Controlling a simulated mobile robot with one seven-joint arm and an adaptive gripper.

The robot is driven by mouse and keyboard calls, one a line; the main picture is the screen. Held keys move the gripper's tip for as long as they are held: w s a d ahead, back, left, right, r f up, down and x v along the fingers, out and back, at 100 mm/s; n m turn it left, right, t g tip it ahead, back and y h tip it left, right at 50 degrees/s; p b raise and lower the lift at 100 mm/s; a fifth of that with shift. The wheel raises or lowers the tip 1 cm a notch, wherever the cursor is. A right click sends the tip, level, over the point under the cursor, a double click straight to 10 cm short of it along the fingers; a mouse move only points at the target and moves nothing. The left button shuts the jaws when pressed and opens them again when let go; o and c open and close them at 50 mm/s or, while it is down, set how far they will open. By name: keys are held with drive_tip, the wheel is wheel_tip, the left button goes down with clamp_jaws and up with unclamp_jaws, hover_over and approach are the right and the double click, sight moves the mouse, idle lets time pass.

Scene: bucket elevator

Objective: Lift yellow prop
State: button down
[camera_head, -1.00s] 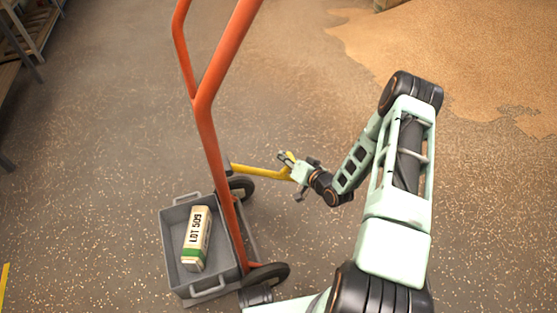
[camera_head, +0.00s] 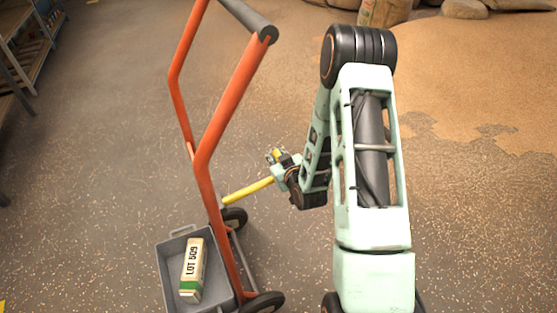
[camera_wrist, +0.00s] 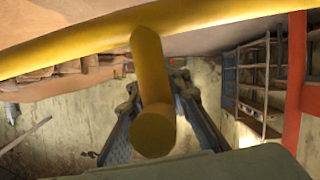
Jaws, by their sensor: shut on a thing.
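The yellow prop (camera_head: 247,190) is a bar at the side of an orange hand truck (camera_head: 207,150). In the head view it slopes up from near the truck's wheel toward my gripper (camera_head: 277,156). My gripper is shut on the prop's outer end, where a short yellow stub shows between the fingers. In the wrist view the yellow bar (camera_wrist: 60,50) crosses the top, and its round-ended stub (camera_wrist: 153,128) points at the camera between the two dark fingers. The fingertips are partly hidden by the stub.
A grey bin (camera_head: 172,262) on the truck's base holds a carton marked LOT 509 (camera_head: 192,268). Spilled grain (camera_head: 480,90) covers the floor at the right, with sacks (camera_head: 385,10) behind. Shelving (camera_head: 30,50) stands at far left. Floor left of the truck is clear.

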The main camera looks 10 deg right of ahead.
drive_tip(key=shift+a+r, duration=0.2)
drive_tip(key=shift+r, duration=0.35)
drive_tip(key=shift+a+r, duration=0.15)
drive_tip(key=shift+r, duration=0.35)
drive_tip(key=shift+w+r, duration=0.1)
drive_tip(key=c, duration=1.8)
unclamp_jaws()
drive_tip(key=shift+o, duration=0.2)
drive_tip(key=shift+s, duration=0.2)
drive_tip(key=shift+s, duration=0.15)
drive_tip(key=v, duration=0.7)
